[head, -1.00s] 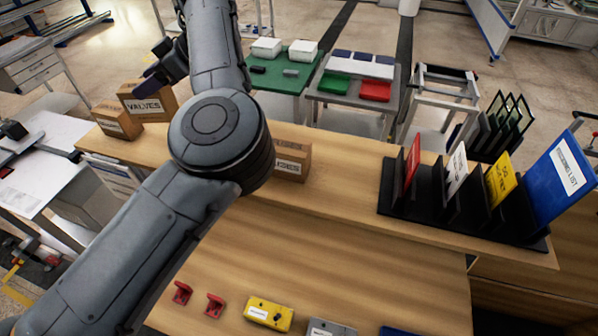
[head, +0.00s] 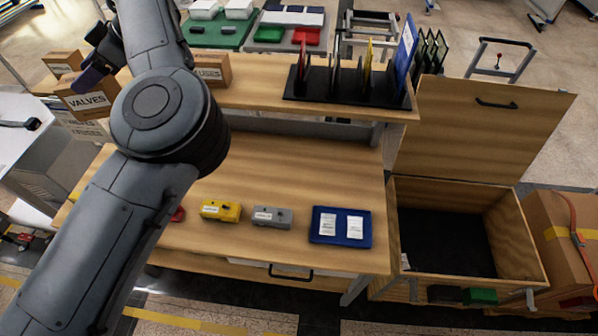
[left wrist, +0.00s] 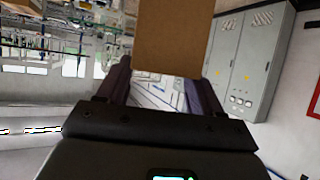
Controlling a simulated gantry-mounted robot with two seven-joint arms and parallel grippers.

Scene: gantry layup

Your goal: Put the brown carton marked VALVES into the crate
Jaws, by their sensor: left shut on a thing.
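The brown carton marked VALVES (head: 88,102) is at the upper left of the head view, with its label facing me. My left gripper (head: 94,76) is shut on it from above and behind, partly hidden by the carton and my arm. In the left wrist view the carton's plain brown side (left wrist: 172,35) shows between the fingers of my gripper (left wrist: 165,85). The carton appears held clear, in front of the shelf's left end. The open wooden crate (head: 470,277) stands at the right, its dark floor bare and its lid raised behind. My right gripper is out of view.
A FUSES carton (head: 212,70) and a black rack of upright folders (head: 345,97) stand on the raised shelf. A smaller carton (head: 62,64) is at far left. A yellow box (head: 221,210), a grey box (head: 271,216) and a blue tray (head: 341,240) lie on the bench.

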